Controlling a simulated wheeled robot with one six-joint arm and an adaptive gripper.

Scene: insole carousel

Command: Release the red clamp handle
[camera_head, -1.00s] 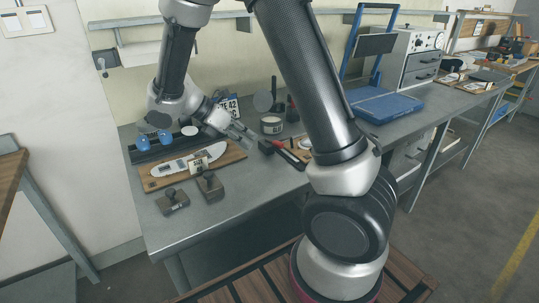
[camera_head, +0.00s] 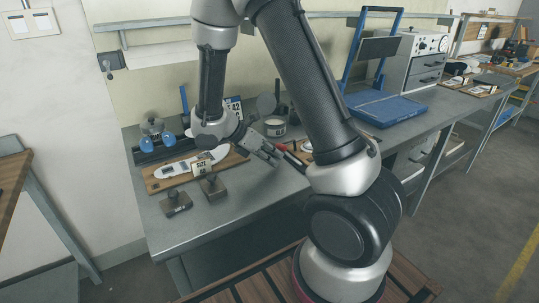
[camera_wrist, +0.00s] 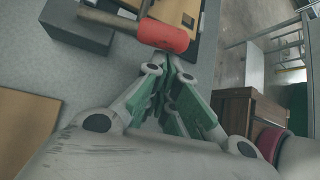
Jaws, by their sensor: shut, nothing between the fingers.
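The red clamp handle (camera_wrist: 163,36) is a rounded red grip at the end of a bar in the wrist view. It lies just beyond my fingertips, and I cannot tell whether they touch it. My gripper (camera_wrist: 172,62) has its green-padded fingers converging to a point, shut and empty. In the head view my gripper (camera_head: 275,158) hangs over the workbench, close beside the red handle (camera_head: 283,148), of which only a small part shows. The rest of the clamp is mostly hidden behind my arm.
A wooden board (camera_head: 155,187) holding a white insole and a size card lies left on the grey bench (camera_head: 240,205). Two dark blocks with knobs (camera_head: 176,202) stand in front of it. A grey tin (camera_head: 274,127) stands behind my gripper. A blue-framed press (camera_head: 385,108) stands right.

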